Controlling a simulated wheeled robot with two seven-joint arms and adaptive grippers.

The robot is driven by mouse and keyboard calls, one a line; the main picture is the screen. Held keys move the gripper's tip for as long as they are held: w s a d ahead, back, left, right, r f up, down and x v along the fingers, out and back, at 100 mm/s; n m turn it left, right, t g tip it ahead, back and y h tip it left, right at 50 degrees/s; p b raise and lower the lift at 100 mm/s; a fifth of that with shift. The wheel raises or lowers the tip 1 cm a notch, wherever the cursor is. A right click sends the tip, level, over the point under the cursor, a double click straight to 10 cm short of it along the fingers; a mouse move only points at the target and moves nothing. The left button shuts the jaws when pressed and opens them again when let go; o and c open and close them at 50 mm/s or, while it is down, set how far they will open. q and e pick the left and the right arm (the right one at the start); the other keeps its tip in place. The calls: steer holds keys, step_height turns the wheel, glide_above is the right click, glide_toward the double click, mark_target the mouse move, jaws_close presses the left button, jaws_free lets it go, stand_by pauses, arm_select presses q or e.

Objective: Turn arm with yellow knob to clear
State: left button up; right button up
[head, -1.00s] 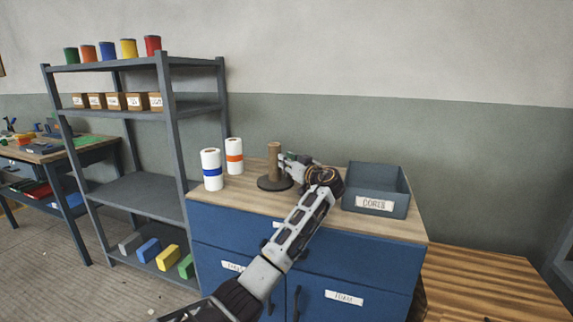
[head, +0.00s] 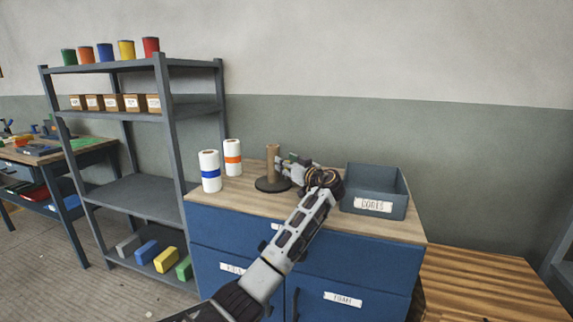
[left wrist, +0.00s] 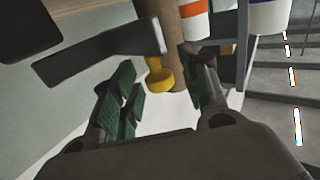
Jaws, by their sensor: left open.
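A brown cardboard tube (head: 273,163) stands upright on a dark round base (head: 272,184) on the cabinet top. My left gripper (head: 286,163) is just right of the tube, and its arm hides part of the cabinet top. In the left wrist view a flat dark grey arm (left wrist: 100,52) reaches across towards the tube (left wrist: 165,15), with a yellow knob (left wrist: 160,80) near its end. My left gripper (left wrist: 158,72) is open, its green-padded fingers on either side of the knob. I cannot tell whether they touch it. The knob cannot be made out in the head view. My right gripper is not in view.
Two white rolls, one with a blue band (head: 210,171) and one with an orange band (head: 232,158), stand left of the tube. A grey bin (head: 374,205) sits right of my gripper. A grey shelf rack (head: 168,130) stands left of the blue cabinet (head: 365,265).

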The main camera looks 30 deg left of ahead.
arm_select(q)
steer(key=v, duration=1.1)
steer(key=shift+d, duration=0.35)
steer(key=shift+s, duration=0.1)
